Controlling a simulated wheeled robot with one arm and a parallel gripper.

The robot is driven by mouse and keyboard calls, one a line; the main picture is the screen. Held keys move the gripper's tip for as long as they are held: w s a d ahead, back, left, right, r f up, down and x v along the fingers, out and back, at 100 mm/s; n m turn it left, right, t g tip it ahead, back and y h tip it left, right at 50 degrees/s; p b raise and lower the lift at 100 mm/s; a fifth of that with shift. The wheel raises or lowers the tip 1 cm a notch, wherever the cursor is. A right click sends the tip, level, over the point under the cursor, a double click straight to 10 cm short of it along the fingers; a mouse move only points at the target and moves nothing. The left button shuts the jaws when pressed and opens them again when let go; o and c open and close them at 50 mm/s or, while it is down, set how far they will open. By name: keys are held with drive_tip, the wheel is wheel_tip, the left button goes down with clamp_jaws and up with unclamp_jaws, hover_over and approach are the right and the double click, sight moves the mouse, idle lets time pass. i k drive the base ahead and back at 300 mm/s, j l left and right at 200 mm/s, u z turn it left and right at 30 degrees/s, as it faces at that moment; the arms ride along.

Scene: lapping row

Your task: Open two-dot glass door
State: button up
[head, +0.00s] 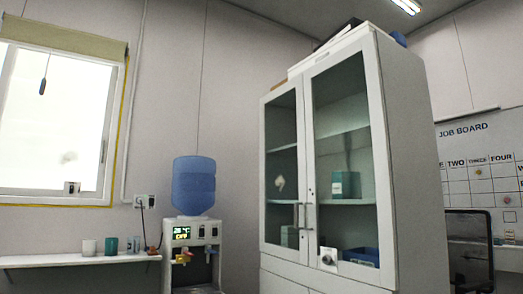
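A tall light-grey cabinet (411,160) stands right of centre with two glass doors side by side. The left glass door (281,150) and the right glass door (342,130) both look shut. Two upright bar handles, the left one (298,216) and the right one (308,216), sit close together where the doors meet. Dot marks are too small to make out on either door, so I cannot tell which one is the two-dot door. My gripper is not in view.
Behind the glass are a teal box (345,185) and a blue bin (361,256). A water dispenser (194,236) with a blue bottle (193,186) stands left of the cabinet. A wall shelf (70,261) holds cups. A dark chair (470,245) is at the right.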

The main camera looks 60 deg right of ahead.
sight(387, 277)
drive_tip(key=z, duration=2.2)
drive_tip(key=i+z, duration=0.2)
drive_tip(key=i, duration=0.3)
